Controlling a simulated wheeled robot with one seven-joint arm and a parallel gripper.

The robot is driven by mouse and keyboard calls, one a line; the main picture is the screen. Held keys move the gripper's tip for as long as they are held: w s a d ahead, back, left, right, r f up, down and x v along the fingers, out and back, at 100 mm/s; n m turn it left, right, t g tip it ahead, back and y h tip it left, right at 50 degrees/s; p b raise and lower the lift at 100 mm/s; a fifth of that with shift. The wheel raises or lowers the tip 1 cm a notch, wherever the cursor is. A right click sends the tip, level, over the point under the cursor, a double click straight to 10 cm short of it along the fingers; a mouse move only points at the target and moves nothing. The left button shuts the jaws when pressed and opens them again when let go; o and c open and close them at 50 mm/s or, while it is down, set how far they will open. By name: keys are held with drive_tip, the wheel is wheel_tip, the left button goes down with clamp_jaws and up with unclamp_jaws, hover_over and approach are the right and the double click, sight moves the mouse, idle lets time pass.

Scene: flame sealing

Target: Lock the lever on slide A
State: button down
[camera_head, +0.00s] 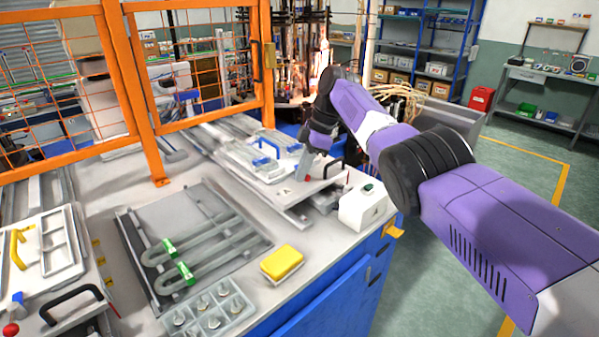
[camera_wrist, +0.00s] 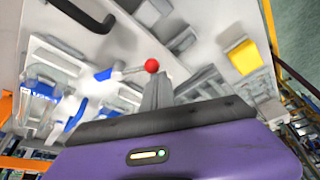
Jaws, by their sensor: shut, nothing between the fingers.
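Slide A (camera_head: 268,188), a light plate marked "A" with a black handle (camera_head: 333,168), sits at the table's far right side. Its lever, with a blue and white base and a red ball knob (camera_wrist: 152,65), shows in the wrist view, where the black handle (camera_wrist: 88,18) is at the upper left. The lever's arm lies roughly sideways in that view. My gripper (camera_wrist: 157,78) is shut and empty, its fingertips right beside the red knob. I cannot tell whether they touch. In the head view my gripper (camera_head: 303,176) is low over slide A and partly hides the lever.
An orange mesh guard (camera_head: 145,110) stands behind. A white box with a green button (camera_head: 364,208) is near the right edge. A yellow block (camera_head: 282,262), a grey tray of small parts (camera_head: 243,305) and another slide with a black handle (camera_head: 66,295) stand nearer the front.

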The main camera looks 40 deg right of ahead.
drive_tip(key=shift+s+d+b, duration=0.2)
drive_tip(key=shift+s+d, duration=0.05)
drive_tip(key=shift+d, duration=0.35)
drive_tip(key=shift+s+d+b, duration=0.15)
drive_tip(key=shift+s+d, duration=0.05)
drive_tip(key=shift+d, duration=0.7)
